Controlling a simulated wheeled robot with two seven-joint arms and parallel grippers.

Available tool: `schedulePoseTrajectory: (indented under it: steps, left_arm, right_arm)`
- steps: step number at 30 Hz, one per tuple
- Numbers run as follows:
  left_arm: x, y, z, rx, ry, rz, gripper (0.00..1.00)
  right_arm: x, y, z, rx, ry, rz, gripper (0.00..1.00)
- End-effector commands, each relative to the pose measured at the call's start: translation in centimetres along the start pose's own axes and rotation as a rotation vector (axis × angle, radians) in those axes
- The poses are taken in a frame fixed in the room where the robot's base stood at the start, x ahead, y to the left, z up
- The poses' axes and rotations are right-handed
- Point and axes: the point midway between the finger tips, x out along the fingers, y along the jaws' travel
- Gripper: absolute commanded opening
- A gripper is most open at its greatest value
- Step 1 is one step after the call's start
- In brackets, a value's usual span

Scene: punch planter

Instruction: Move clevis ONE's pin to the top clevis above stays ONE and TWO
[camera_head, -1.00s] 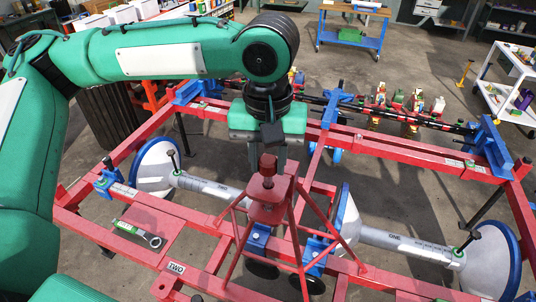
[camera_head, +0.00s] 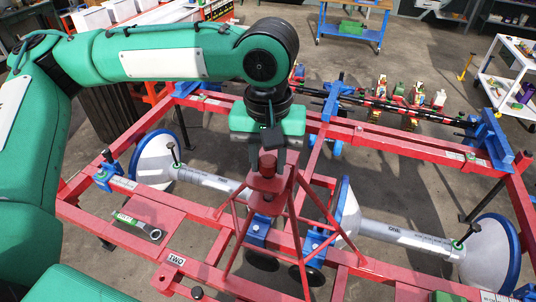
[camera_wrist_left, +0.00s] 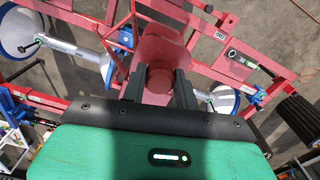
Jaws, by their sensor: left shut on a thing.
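My left gripper (camera_head: 266,150) points down over the red tripod stand (camera_head: 268,184) in the middle of the frame. In the left wrist view its two dark fingers (camera_wrist_left: 158,88) close around a round red pin head (camera_wrist_left: 157,76). That red head also shows at the stand's top in the head view (camera_head: 267,161); the pin's shank is hidden. Stay ONE (camera_head: 405,239) is the grey tube at right, and the other grey tube, apparently stay TWO (camera_head: 207,181), is at left. Blue clevises (camera_head: 257,232) sit below the stand. My right gripper is out of view.
The red frame (camera_head: 397,153) surrounds the stand and tubes. A wrench (camera_head: 138,225) lies on its left plate. Upright dark pins (camera_head: 172,152) stand by the white discs. A rail with small parts (camera_head: 400,105) runs behind. A white cart (camera_head: 513,75) stands at right.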

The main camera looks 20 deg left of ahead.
Motion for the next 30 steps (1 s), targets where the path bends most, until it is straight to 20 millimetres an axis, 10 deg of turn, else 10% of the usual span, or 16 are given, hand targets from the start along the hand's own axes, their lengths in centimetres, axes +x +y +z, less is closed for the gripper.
schedulePoseTrajectory:
  steps: [13,14,17,30]
  left_arm:
    - [1.0,0.0,0.0,0.000,0.001,0.001,0.02]
    - [1.0,0.0,0.0,0.000,0.002,0.001,0.36]
    - [1.0,0.0,0.0,0.000,0.001,0.001,0.55]
    - [-0.2,0.1,0.0,0.000,0.002,0.002,0.55]
  right_arm:
    - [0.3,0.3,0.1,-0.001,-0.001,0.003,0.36]
    - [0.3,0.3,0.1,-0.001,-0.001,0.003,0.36]
    - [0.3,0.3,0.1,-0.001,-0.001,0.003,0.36]
    - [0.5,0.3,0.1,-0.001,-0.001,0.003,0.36]
